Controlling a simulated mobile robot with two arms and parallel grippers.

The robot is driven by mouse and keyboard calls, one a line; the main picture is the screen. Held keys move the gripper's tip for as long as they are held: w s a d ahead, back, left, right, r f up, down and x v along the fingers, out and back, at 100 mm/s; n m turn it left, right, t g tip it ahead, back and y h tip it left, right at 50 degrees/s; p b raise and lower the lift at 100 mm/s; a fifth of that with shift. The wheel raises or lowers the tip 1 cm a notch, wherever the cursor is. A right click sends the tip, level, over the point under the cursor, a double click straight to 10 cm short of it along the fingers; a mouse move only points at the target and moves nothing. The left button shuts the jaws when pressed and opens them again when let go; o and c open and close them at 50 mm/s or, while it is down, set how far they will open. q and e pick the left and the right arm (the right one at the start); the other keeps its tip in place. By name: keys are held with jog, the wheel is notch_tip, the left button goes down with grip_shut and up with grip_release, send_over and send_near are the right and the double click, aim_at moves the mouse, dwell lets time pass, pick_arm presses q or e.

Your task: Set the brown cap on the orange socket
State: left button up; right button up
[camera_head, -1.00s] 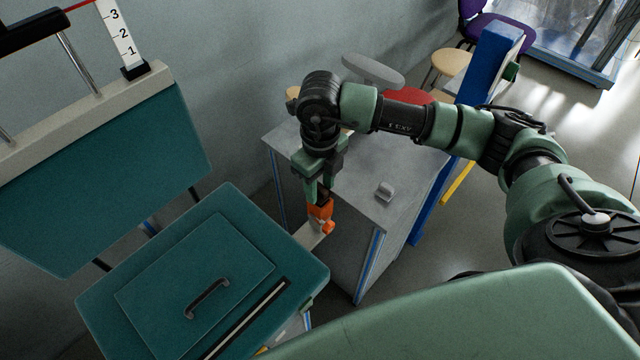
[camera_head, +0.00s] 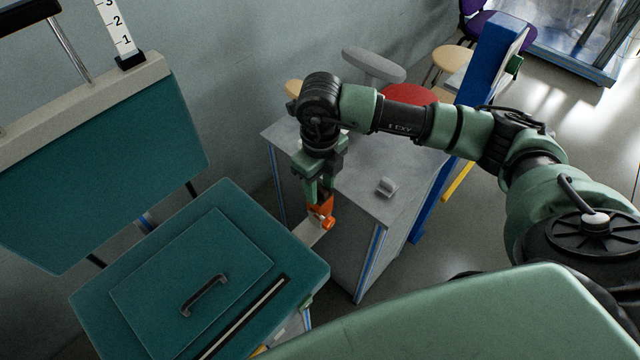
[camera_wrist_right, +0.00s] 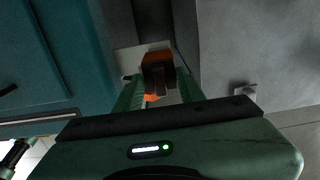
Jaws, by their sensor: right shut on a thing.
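The orange socket (camera_head: 325,218) sits on a pale bracket at the side of the teal chair seat, by the grey cabinet. My right gripper (camera_head: 320,194) points down right above the socket. It is shut on the brown cap (camera_wrist_right: 158,74), which shows between the fingers in the right wrist view. A bit of orange (camera_wrist_right: 152,98) shows close by the cap there. The fingers hide much of the cap in the head view, and I cannot tell whether cap and socket touch. My left gripper is not in view.
The teal chair seat (camera_head: 240,205) with a handled plate (camera_head: 205,293) lies to the left, its backrest (camera_head: 110,170) behind it. The grey cabinet (camera_head: 360,210) stands to the right with a small grey block (camera_head: 386,187) on top. A blue post (camera_head: 490,60) stands beyond.

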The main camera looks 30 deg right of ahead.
aim_at(320, 188)
jog(key=o, duration=1.3)
jog(key=shift+o, duration=0.2)
notch_tip(320, 188, up, 8)
jog(key=shift+f+b, duration=0.1)
jog(key=shift+b, duration=0.2)
